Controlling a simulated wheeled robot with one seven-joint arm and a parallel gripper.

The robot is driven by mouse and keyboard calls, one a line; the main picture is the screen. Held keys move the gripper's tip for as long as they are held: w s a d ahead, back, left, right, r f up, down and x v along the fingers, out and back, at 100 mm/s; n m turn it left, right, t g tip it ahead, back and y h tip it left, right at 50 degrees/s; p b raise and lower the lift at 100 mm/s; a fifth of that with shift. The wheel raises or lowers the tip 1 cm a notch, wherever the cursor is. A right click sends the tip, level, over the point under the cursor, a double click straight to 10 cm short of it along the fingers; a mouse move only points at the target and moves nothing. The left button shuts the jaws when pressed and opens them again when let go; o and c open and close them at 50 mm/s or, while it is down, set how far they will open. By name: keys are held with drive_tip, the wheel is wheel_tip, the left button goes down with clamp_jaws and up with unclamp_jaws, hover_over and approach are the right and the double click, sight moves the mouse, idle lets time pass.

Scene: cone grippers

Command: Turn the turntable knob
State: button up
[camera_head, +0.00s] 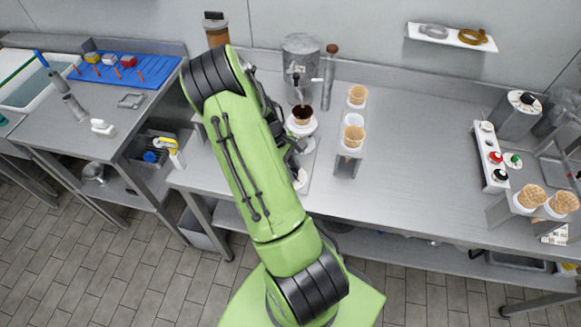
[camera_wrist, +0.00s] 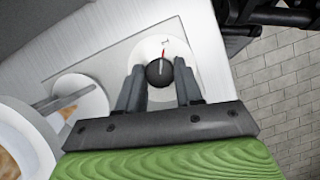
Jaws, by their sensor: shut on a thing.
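The black turntable knob (camera_wrist: 157,74) sits on a round white dial (camera_wrist: 186,52) with a red pointer mark near its far edge. My gripper (camera_wrist: 160,70) is shut on the knob, one finger on each side of it. In the head view my green arm reaches over the bench and hides most of the gripper and all of the knob; only part of the white dial (camera_head: 301,179) shows. The turntable (camera_head: 312,128) stands behind it, with a cone with a dark top (camera_head: 302,115) on it.
A stand with waffle cones (camera_head: 350,164) is close to the right of the turntable. A metal canister (camera_head: 301,60) stands behind it. A white rack with coloured knobs (camera_head: 491,157) is at the right. The bench between stand and rack is clear.

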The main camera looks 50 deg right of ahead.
idle(0.3)
drive_tip(key=o, duration=1)
drive_tip(key=p+v, duration=0.2)
drive_tip(key=v, duration=1.3)
drive_tip(key=shift+a+r, duration=0.1)
drive_tip(key=shift+r, duration=0.3)
